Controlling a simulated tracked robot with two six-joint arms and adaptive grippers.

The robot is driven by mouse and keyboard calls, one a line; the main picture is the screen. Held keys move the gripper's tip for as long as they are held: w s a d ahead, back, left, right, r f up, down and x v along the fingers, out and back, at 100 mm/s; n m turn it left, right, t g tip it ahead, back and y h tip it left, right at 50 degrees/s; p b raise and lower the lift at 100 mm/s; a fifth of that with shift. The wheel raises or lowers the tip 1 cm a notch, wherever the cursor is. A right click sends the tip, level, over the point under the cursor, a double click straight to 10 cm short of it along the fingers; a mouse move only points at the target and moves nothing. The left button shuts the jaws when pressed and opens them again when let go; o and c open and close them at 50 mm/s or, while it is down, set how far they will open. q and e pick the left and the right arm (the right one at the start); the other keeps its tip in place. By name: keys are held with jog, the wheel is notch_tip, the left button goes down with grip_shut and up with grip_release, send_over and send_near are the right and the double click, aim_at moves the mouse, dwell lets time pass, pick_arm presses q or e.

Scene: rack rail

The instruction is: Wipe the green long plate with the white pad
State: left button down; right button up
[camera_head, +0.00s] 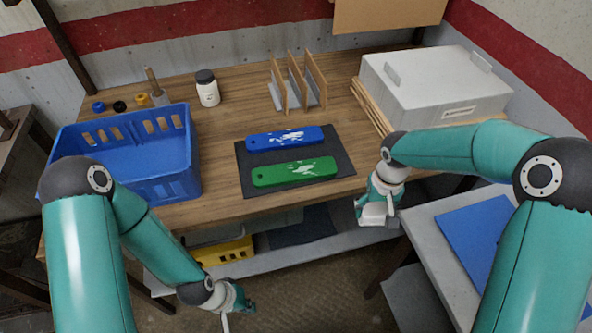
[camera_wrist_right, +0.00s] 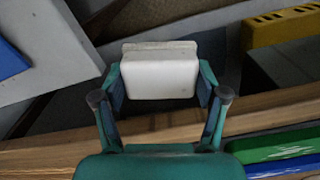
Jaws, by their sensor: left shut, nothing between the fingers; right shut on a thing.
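The green long plate (camera_head: 294,171) lies on a dark mat (camera_head: 341,163) on the wooden table, with white smears on its top. It also shows at the lower right of the right wrist view (camera_wrist_right: 285,145). My right gripper (camera_head: 379,207) is shut on the white pad (camera_head: 374,214), in front of the table edge and to the right of the plate. In the right wrist view the white pad (camera_wrist_right: 160,72) sits between the fingertips. My left gripper (camera_head: 236,304) is shut and empty, low in front of the table, partly cut off by the frame's bottom.
A blue long plate (camera_head: 285,138) with white smears lies just behind the green one. A blue crate (camera_head: 180,180) stands at left, a white jar (camera_head: 207,88) and upright dividers (camera_head: 297,80) behind. A large grey box (camera_head: 436,85) fills the back right.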

jog(key=s+f, duration=0.4)
jog(key=f, duration=1)
jog(key=shift+f, duration=0.4)
